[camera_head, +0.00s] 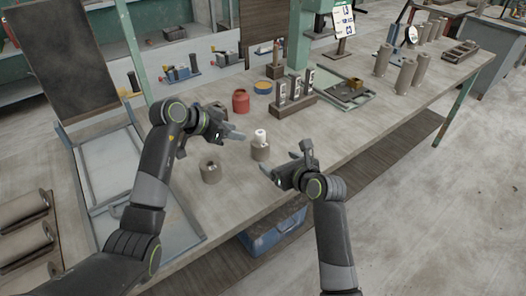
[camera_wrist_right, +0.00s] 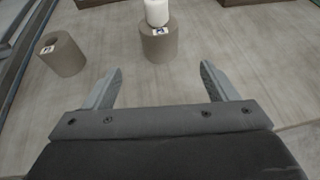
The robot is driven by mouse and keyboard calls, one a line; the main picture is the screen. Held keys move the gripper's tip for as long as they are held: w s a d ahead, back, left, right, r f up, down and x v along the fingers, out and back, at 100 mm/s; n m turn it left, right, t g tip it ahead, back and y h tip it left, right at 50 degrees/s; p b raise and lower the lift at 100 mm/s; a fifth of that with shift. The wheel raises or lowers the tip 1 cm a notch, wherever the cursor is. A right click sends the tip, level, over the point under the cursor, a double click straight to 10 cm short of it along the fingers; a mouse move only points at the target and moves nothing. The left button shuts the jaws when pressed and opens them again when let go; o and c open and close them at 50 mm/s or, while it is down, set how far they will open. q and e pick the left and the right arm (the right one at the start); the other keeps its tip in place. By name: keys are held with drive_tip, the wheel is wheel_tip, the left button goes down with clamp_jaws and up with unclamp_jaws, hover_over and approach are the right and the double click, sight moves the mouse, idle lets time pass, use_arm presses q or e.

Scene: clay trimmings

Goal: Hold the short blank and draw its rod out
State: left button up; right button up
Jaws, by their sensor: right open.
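A short grey-brown blank (camera_head: 260,152) stands upright on the table between my two grippers, with a white rod (camera_head: 261,135) standing out of its top. In the right wrist view the blank (camera_wrist_right: 159,44) and its rod (camera_wrist_right: 157,12) are ahead of the fingers, with a small label on the blank. A second short grey blank (camera_head: 211,174) stands to the left and shows a hole in its top in the right wrist view (camera_wrist_right: 62,55). My left gripper (camera_head: 230,122) is open, left of and behind the rod. My right gripper (camera_head: 285,160) is open and empty, right of the blank, not touching it.
A tray (camera_head: 345,93) and several tall cylinders (camera_head: 382,62) stand further right. A pale frame (camera_head: 112,170) lies at the left. The table's front edge is near my right arm.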

sight(265, 153)
drive_tip(key=x, duration=1.2)
drive_tip(key=shift+w, duration=0.15)
drive_tip(key=c, duration=1.2)
